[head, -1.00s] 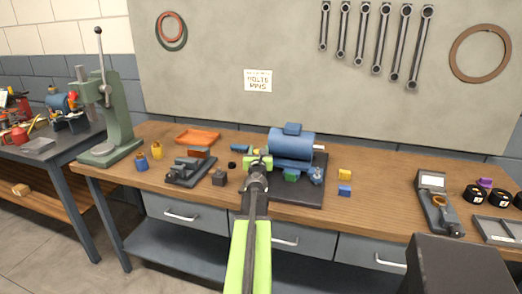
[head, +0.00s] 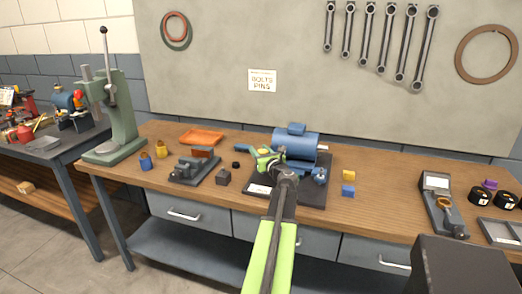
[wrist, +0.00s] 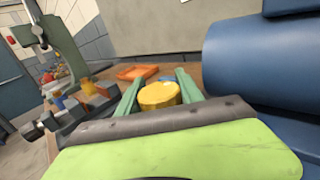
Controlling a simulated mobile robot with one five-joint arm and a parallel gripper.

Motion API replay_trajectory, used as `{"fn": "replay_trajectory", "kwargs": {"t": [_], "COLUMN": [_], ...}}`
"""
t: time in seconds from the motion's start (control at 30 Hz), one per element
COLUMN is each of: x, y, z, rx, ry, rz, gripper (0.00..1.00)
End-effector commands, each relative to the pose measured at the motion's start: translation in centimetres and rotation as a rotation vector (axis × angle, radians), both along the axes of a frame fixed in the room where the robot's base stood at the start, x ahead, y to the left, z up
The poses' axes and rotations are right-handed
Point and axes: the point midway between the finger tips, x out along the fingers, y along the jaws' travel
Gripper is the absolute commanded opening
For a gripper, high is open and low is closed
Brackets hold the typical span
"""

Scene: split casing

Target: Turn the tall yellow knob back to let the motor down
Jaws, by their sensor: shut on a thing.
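The tall yellow knob (wrist: 159,96) shows in the wrist view as a round yellow top between the two green fingers of my gripper (wrist: 158,88). My gripper is shut on it. The knob's lower part is hidden behind my gripper's body. In the head view my gripper (head: 266,157) is at the left end of the blue motor (head: 297,146), and I cannot make out the knob there. The motor lies level over a dark base plate (head: 313,196); my arm hides part of its mount. The motor also fills the right of the wrist view (wrist: 262,62).
A green press (head: 121,125) stands at the bench's left end.

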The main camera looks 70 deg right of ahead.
Motion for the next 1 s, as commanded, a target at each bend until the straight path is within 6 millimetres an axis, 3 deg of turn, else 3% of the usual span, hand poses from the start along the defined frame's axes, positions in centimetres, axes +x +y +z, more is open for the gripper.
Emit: {"fn": "replay_trajectory", "kwargs": {"t": [0.37,0.4,0.57,0.87,1.0], "x": [0.1,0.1,0.1,0.1,0.0], "y": [0.0,0.0,0.0,0.2,1.8], "z": [0.1,0.1,0.1,0.0,0.0], "rx": [0.001,0.001,0.001,0.000,0.000], "ry": [-0.004,-0.004,-0.002,-0.001,-0.001], "rz": [0.005,0.005,0.004,0.004,0.010], "gripper": [0.03,0.46,0.65,0.65,0.65]}}
